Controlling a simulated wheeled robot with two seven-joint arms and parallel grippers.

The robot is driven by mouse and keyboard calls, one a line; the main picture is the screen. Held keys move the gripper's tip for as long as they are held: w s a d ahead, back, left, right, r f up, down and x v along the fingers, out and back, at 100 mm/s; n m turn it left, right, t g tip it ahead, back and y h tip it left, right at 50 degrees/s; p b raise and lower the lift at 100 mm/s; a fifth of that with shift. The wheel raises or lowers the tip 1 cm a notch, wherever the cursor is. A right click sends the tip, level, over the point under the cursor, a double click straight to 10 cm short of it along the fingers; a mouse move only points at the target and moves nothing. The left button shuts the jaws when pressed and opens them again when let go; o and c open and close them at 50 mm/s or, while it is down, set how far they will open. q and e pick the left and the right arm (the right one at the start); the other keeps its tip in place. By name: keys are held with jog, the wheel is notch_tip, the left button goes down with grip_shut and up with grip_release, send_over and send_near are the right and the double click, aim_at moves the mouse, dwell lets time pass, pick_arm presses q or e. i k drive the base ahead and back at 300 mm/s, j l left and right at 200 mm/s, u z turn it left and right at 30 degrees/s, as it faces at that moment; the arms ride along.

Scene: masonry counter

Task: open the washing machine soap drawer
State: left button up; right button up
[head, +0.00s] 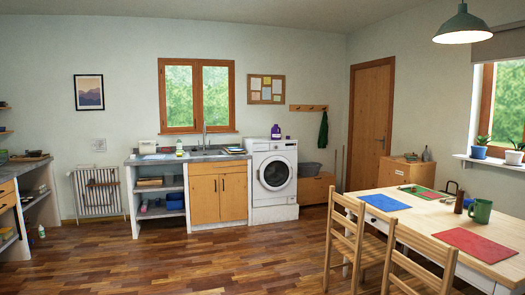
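A white washing machine (274,176) stands against the back wall, right of the sink counter, on a white plinth. Its round dark door looks shut. The soap drawer (260,147) seems to be at the upper left of its front panel and looks flush, though it is too small to tell clearly. A purple bottle (276,131) stands on top of the machine. Neither of my grippers shows in the head view.
A wooden table (420,213) with chairs (345,240) fills the right foreground. The sink counter (190,157) with wooden cabinet doors (219,195) adjoins the machine on its left. A low wooden cabinet (317,188) stands to its right. The wooden floor (200,260) before the machine is clear.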

aim_at(261, 147)
jog(key=i+u, duration=0.3)
jog(key=i, duration=0.3)
jog(key=i+u, duration=0.45)
jog(key=i, duration=2.45)
jog(key=i+z, duration=0.3)
jog(key=i, duration=0.45)
jog(key=i+j+z, duration=0.15)
jog(key=i+z, duration=0.15)
jog(key=i, duration=0.4)
jog(key=i+l+z, duration=0.1)
jog(key=i+z, duration=0.3)
jog(key=i, duration=0.45)
jog(key=i+j+z, duration=0.15)
jog(key=i+z, duration=0.25)
jog(key=i, duration=0.45)
jog(key=i+l+u, duration=0.15)
jog(key=i, duration=0.35)
jog(key=i+l+u, duration=0.2)
jog(key=i, duration=0.3)
jog(key=i+l+u, duration=0.15)
jog(key=i, duration=0.35)
jog(key=i+l+u, duration=0.3)
jog(key=l, duration=0.3)
jog(key=i+l+u, duration=0.3)
jog(key=l, duration=0.35)
jog(key=i+l+u, duration=0.15)
jog(key=l, duration=0.2)
jog(key=i+l+u, duration=0.15)
jog(key=l, duration=0.8)
jog(key=u, duration=0.05)
